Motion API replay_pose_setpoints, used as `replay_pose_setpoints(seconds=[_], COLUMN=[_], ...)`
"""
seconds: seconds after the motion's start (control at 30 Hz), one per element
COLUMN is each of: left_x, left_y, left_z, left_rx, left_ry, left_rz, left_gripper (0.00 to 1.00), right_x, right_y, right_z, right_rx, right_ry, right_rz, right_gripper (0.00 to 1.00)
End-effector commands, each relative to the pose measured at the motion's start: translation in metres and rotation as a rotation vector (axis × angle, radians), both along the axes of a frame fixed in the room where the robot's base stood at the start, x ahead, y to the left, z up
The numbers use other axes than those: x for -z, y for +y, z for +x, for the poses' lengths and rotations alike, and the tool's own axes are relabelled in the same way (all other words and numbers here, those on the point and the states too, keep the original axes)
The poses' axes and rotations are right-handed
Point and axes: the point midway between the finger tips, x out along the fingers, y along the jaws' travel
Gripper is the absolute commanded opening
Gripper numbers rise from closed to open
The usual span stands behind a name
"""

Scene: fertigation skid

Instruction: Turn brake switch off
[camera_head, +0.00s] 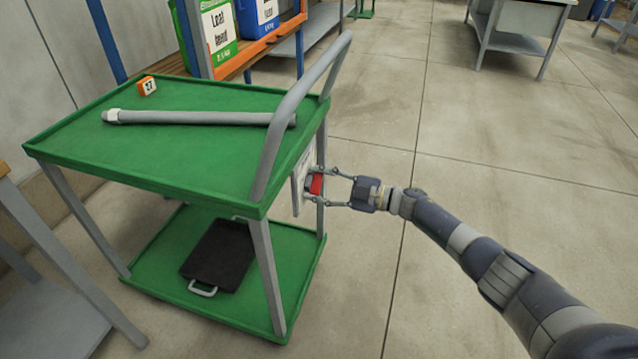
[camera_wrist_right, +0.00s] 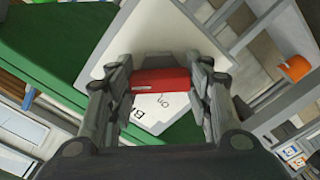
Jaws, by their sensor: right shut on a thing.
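The brake switch is a red rocker or lever (camera_head: 316,184) on a pale panel (camera_head: 299,183) fixed to the end of the green cart, below its handle. In the right wrist view the red switch (camera_wrist_right: 160,79) lies across between my fingers, in front of the white panel (camera_wrist_right: 158,38). Lettering reading "on" shows beside it, partly hidden by my fingers. My right gripper (camera_head: 322,186) reaches from the right and is shut on the red switch, one finger at each end. My left gripper is in neither view.
The green cart (camera_head: 75,128) carries a grey pipe (camera_head: 200,117) and an orange numbered block (camera_head: 147,85) on top. A black tray (camera_head: 222,255) lies on its lower shelf. A shelf with labelled bags (camera_head: 217,30) stands behind. The floor to the right is open.

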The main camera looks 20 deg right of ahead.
Motion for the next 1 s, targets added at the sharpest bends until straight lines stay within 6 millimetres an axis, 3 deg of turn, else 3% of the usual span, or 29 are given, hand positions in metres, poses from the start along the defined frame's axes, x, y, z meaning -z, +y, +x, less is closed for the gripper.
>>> replay_pose_setpoints(seconds=[0.4,0.43,0.5,0.87,1.0], left_x=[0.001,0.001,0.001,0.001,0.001], left_y=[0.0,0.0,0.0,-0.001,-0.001], left_z=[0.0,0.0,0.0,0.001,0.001], left_rx=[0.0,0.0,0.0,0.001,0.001], left_ry=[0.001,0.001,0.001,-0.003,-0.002], left_rz=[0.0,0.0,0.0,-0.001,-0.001], left_gripper=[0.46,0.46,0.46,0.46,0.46], right_x=[0.0,0.0,0.0,0.0,0.002], right_y=[0.0,0.0,0.0,-0.001,-0.014], right_z=[0.0,0.0,0.0,-0.001,-0.008], right_rx=[0.001,0.001,0.001,0.001,0.003], right_ry=[0.008,0.008,0.007,0.006,0.007], right_rz=[0.006,0.006,0.005,0.003,0.002], right_gripper=[0.23,0.53,0.67,0.67,0.67])
